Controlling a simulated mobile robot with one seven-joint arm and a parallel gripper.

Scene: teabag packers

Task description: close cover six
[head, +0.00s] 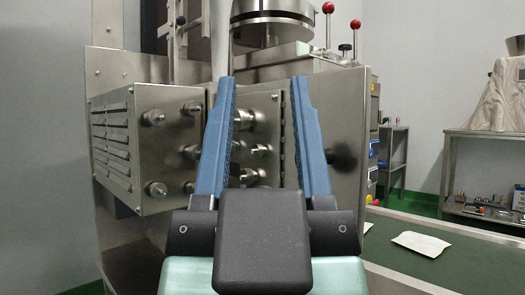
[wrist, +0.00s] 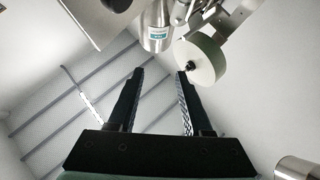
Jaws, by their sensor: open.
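My gripper (head: 263,84) is open and empty, with its two blue fingers pointing up in front of a steel packing machine. In the wrist view my gripper (wrist: 160,74) also shows apart and empty, with ceiling behind it. The machine has a louvered steel housing (head: 113,135) at left, whose front panel (head: 167,145) carries several round knobs. My fingers hide part of the machine front between these panels. No number or label shows which cover is six, and I cannot tell its state.
Two red-knobbed levers (head: 328,8) and a steel drum (head: 272,22) are on top. A green conveyor (head: 450,265) with a white packet (head: 421,243) runs at lower right. A side table (head: 485,212) stands behind. In the wrist view a white roll (wrist: 200,60) is near the right fingertip.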

